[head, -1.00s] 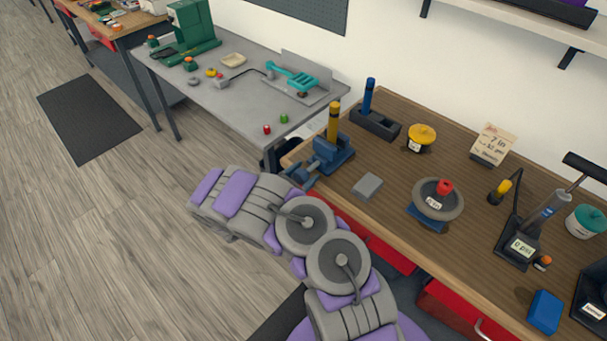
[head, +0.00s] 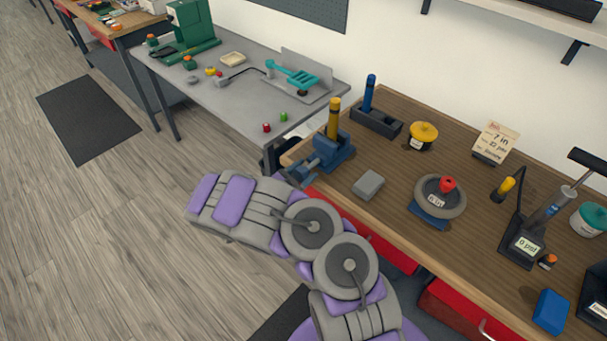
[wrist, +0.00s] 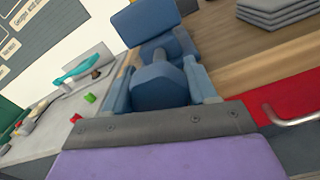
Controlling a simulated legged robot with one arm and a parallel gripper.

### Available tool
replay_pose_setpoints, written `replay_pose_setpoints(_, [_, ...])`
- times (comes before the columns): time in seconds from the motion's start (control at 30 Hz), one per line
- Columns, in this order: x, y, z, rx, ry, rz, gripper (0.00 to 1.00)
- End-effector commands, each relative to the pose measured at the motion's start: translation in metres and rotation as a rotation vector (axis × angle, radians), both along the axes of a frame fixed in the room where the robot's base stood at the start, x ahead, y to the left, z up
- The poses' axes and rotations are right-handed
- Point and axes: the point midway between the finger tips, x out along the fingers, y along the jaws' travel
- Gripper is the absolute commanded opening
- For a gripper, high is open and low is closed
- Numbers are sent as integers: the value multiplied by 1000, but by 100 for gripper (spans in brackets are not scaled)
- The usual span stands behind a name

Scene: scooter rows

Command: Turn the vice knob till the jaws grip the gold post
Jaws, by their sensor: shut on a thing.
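The blue vice (head: 338,151) stands at the left end of the wooden bench, with the gold post (head: 334,118) upright at its jaws. I cannot tell whether the jaws touch the post. My gripper (wrist: 160,88) is shut on the vice knob (wrist: 159,84), a rounded blue piece between my two blue-grey fingers in the wrist view. A blue block of the vice (wrist: 146,20) shows beyond the knob there. The gold post is not visible in the wrist view. In the head view my gripper (head: 303,172) is at the vice's near side, and the knob is hard to make out.
A grey block (head: 368,184) lies right of the vice. A blue post in a dark holder (head: 376,123) stands behind it. A handwheel with a red knob (head: 440,195) is further right. A grey table (head: 235,105) adjoins on the left. Red drawers (head: 385,245) sit under the bench.

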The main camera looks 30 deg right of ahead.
Motion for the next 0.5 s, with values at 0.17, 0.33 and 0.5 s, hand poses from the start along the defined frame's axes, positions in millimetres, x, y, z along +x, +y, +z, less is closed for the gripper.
replay_pose_setpoints(0.17, [1,1,0,3,1,2,26])
replay_pose_setpoints(0.33, [0,1,0,3,1,2,69])
replay_pose_setpoints(0.5, [0,1,0,2,1,2,82])
